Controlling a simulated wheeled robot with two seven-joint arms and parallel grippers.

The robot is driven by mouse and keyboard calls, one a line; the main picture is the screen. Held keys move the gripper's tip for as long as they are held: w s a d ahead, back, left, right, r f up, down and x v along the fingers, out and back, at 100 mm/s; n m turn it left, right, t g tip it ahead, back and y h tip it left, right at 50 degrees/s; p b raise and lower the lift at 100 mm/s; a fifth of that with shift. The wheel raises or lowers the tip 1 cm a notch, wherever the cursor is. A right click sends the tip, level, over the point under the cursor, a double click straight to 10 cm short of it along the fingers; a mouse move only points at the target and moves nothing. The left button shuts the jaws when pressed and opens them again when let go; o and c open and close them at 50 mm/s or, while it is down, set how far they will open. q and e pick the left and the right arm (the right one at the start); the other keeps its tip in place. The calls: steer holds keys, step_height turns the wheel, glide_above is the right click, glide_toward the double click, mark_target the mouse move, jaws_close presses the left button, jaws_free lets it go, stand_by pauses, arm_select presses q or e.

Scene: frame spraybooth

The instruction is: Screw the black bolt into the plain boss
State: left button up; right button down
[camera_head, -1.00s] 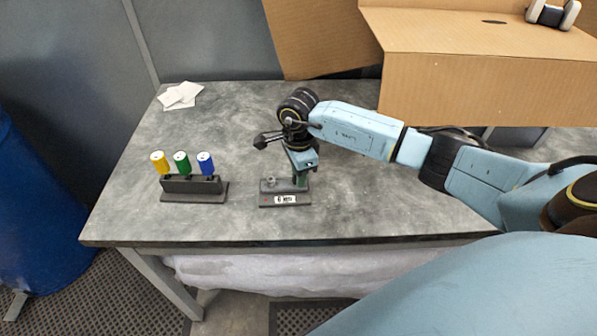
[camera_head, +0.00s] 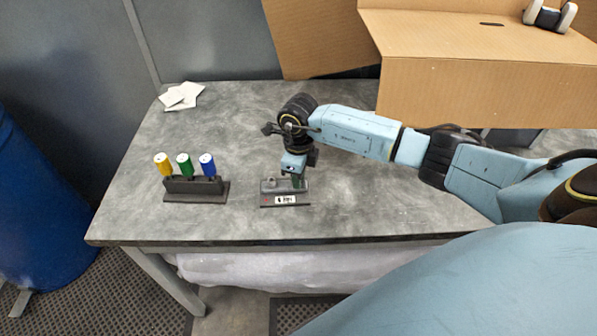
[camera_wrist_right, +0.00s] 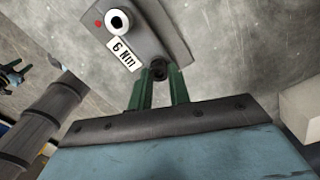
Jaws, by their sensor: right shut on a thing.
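The black bolt (camera_wrist_right: 159,70) is between the green fingertips of my right gripper (camera_wrist_right: 160,80) in the right wrist view. My right gripper (camera_head: 299,181) is shut on it and points down at the right part of a grey block with a "6 Nm" label (camera_head: 285,199). The block (camera_wrist_right: 165,30) also shows in the right wrist view. A ring-shaped boss (camera_wrist_right: 118,21) with a red dot beside it stands at its other end, clear of the fingers. The bolt and fingers hide the boss under them, so I cannot tell how deep the bolt sits. My left gripper is not in view.
A dark rack (camera_head: 196,190) with yellow, green and blue handled tools stands left of the block. White papers (camera_head: 181,96) lie at the table's back left. A cardboard box (camera_head: 470,80) stands at the back right. The table (camera_head: 380,205) is clear right of the block.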

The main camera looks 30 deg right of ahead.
stand_by(0.3)
steer(key=m+p, duration=0.1)
steer(key=m, duration=0.2)
steer(key=shift+s+a+r, duration=0.1)
steer(key=shift+m+p, duration=0.3)
steer(key=shift+m, duration=0.7)
steer(key=shift+m+p, duration=0.55)
steer(key=shift+m, duration=0.35)
steer(key=m+p, duration=0.1)
steer(key=m, duration=0.1)
steer(key=shift+a+m, duration=0.1)
steer(key=shift+m, duration=0.3)
